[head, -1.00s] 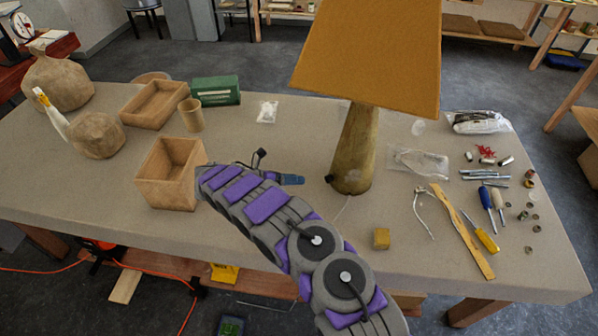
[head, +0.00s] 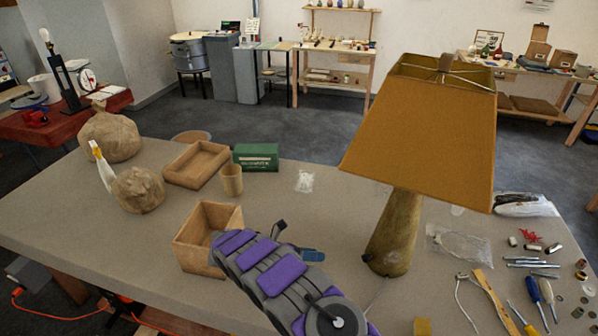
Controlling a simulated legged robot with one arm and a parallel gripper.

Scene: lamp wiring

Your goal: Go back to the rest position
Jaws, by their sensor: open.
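My arm reaches up from the bottom of the head view, over the front of the table. My gripper (head: 312,255) is at its end, pointing right, between the square wooden box and the lamp. It looks small and dark blue, with nothing seen in it, and it is open. The lamp, with an orange shade (head: 425,125) and a brass-coloured base (head: 396,235), stands upright to the right of my gripper. A gap shows between my gripper and the lamp base.
The wooden box (head: 190,250) is just left of my arm. A wooden tray (head: 187,168), a cup (head: 231,180) and a green box (head: 256,152) stand behind. Tools, such as a blue screwdriver (head: 534,300), and small parts lie at the right. The table (head: 75,230) is bare at front left.

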